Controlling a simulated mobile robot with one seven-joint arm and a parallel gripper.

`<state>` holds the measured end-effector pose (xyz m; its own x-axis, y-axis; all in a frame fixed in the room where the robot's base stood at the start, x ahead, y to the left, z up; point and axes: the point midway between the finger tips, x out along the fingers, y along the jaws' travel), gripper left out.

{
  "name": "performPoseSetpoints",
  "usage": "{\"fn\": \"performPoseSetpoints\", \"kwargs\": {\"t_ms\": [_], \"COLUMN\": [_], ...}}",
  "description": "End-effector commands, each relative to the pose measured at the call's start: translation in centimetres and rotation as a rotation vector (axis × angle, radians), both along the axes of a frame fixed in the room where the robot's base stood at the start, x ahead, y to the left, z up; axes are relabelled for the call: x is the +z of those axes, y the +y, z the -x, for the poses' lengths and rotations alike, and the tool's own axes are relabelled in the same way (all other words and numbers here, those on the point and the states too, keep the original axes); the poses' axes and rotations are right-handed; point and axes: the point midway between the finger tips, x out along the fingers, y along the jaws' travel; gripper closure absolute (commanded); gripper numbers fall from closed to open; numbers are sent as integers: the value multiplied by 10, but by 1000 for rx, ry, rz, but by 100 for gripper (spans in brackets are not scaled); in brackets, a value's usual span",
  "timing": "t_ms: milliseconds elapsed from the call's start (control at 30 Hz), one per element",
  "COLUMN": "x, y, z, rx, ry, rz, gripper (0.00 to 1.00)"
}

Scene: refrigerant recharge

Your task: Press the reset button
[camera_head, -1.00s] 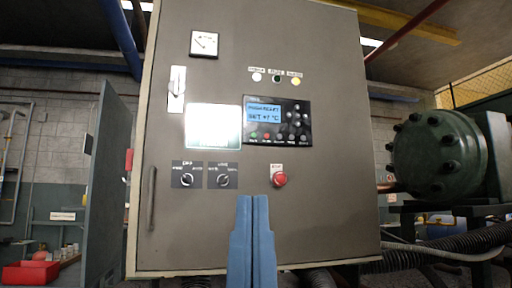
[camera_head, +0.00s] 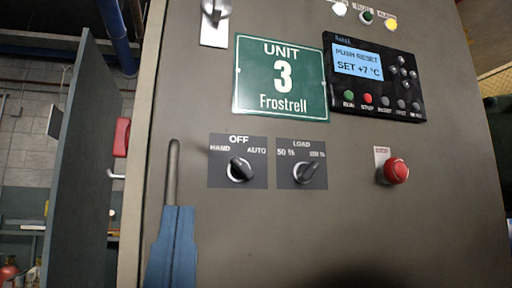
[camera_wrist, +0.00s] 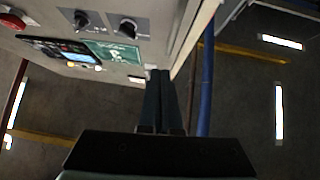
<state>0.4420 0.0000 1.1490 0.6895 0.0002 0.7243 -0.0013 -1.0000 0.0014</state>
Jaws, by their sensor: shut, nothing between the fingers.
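The control panel unit (camera_head: 376,78) is black, on the grey cabinet door, with a lit blue screen reading "PUSH RESET" and "SET +7 °C". Below the screen is a row of small buttons: green, red, then dark ones. The small label under the third, dark button (camera_head: 385,102) seems to read RESET. The panel also shows in the wrist view (camera_wrist: 62,50). My gripper (camera_head: 178,210) is blue, shut and empty, at the lower left of the head view, well left of and below the panel, overlapping the door handle. It also shows in the wrist view (camera_wrist: 160,74).
A red stop button (camera_head: 396,171) sticks out at the right. Two rotary switches (camera_head: 240,170) (camera_head: 304,172) sit below the green "UNIT 3 Frostrell" sign (camera_head: 282,78). A vertical door handle (camera_head: 173,165) is near my gripper. An open grey side door (camera_head: 82,150) stands left.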

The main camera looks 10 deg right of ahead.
Motion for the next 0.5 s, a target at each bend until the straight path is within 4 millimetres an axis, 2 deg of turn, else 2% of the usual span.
{"fn": "performPoseSetpoints", "kwargs": {"t_ms": [333,500], "x": [2,19], "y": [0,-11], "z": [0,-10], "rx": [-1,-11], "ry": [0,25], "rz": [-1,-25], "gripper": [100,100]}}
